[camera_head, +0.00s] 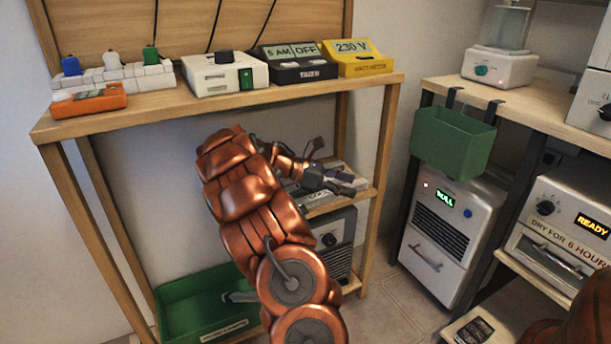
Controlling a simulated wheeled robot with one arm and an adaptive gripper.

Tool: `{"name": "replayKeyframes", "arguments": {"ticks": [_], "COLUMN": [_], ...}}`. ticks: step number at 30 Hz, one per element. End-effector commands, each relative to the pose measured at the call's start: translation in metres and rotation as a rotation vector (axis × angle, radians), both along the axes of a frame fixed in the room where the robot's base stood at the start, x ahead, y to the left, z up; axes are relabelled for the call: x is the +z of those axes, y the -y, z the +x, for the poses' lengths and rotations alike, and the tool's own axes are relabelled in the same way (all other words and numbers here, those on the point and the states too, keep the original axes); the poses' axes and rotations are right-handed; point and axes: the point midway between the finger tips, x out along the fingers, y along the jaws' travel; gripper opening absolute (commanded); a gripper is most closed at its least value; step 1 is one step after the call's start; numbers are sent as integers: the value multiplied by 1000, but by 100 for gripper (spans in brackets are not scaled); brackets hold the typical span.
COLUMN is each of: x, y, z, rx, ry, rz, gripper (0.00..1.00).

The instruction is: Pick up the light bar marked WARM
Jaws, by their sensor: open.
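My copper-coloured arm reaches from the bottom of the view toward the middle shelf of the wooden rack. My gripper (332,170) is at that shelf with its dark fingers spread apart, and nothing shows held between them. Several pale and grey pieces (347,183) lie on the shelf beside and behind the fingers. They are small and partly covered by my gripper, so I cannot tell which is a light bar. No WARM marking can be read. I cannot tell whether the fingers touch any piece.
The rack's top board (190,105) carries a plug strip (118,77), an orange device (88,103), a white box (222,78), a timer (291,70) and a yellow meter (357,62). A green tray (178,323) is low left. A green bin (452,143) hangs at right.

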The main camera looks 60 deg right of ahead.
Motion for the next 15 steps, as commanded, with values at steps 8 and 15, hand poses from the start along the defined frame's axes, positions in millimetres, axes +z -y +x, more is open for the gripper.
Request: {"name": "replayKeyframes", "arguments": {"ticks": [8,15], "x": [-24,-35], "y": [6,-10], "z": [172,241], "rx": [351,496], "ry": [65,99], "rz": [14,31], "gripper": [65,65]}}
